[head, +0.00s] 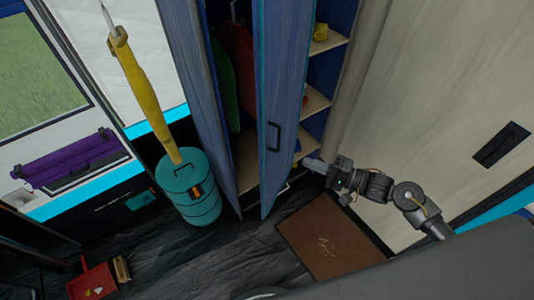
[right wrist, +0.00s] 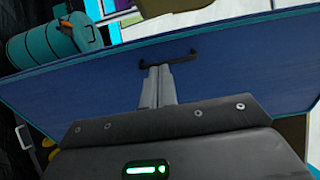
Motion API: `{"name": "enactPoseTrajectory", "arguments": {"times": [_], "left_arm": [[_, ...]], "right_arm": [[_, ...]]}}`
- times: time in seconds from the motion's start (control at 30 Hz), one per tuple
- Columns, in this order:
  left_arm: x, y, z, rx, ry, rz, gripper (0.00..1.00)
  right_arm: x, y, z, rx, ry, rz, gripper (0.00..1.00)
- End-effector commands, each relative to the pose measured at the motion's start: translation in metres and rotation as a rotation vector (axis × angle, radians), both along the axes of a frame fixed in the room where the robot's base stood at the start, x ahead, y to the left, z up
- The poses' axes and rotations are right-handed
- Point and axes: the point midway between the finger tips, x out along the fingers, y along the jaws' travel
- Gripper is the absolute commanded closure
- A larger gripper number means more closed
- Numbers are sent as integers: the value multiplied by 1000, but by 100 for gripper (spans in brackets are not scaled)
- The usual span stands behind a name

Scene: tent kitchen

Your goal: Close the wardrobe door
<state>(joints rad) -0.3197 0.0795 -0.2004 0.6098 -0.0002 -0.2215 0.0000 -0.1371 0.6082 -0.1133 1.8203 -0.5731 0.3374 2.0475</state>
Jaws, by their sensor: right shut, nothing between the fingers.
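The blue wardrobe door (head: 283,75) stands open, jutting out from the wardrobe (head: 244,168). Hanging clothes show to its left and shelves to its right. The door's dark handle (head: 273,137) is on its face. My right gripper (head: 310,163) is just right of the door, with its fingers pointing toward it. In the right wrist view the shut fingers (right wrist: 157,78) are in front of the blue door panel (right wrist: 235,65), close below the handle (right wrist: 168,60). I cannot tell whether they touch the door. My left gripper is not in view.
A teal barrel (head: 188,190) stands left of the wardrobe, with a yellow umbrella-like object (head: 143,90) above it. A brown mat (head: 325,238) lies on the floor below my right gripper.

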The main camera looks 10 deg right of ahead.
Motion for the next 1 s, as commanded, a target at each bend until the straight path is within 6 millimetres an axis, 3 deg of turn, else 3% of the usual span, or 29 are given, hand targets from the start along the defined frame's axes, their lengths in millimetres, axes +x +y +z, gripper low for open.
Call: {"name": "enactPoseTrajectory", "arguments": {"times": [0.1,0.23,0.37,0.6,0.8,1.0], "left_arm": [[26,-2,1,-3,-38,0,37],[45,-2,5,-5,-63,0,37],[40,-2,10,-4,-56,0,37],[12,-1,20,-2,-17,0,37],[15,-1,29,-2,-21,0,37],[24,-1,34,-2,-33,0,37]], "right_arm": [[-5,-7,-2,3,9,-17,100],[1,0,0,4,7,-18,100],[15,17,1,5,5,-13,100],[48,57,2,4,5,-12,100],[71,84,1,2,6,-11,100],[83,99,-1,1,6,-12,100]]}}
